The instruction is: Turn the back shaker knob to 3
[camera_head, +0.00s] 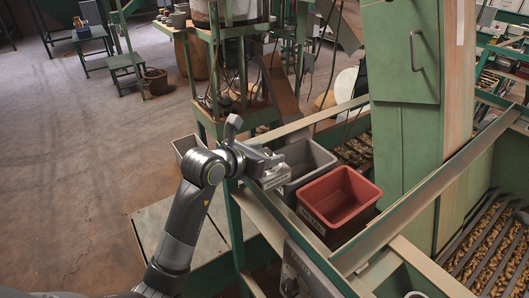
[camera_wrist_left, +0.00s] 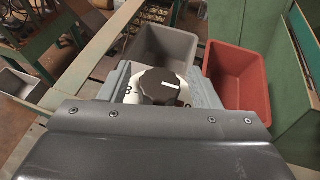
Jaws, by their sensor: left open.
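In the left wrist view a black ribbed knob (camera_wrist_left: 160,86) sits on a white dial plate (camera_wrist_left: 131,93) with dark numerals at its edge. A short white mark on the knob points to the right in that view. My left gripper (camera_wrist_left: 160,88) is open, with one grey finger on each side of the knob. I cannot tell whether the fingers touch it. In the head view my left gripper (camera_head: 268,166) is over the green frame beside the grey bin, and it hides the knob there. My right gripper is not in view.
A grey bin (camera_head: 287,190) and a red bin (camera_head: 352,222) stand just right of the gripper. Another dark knob (camera_head: 290,287) is on the frame nearer the bottom. A tall green cabinet (camera_head: 403,60) rises at the right. Open floor (camera_head: 80,150) lies left.

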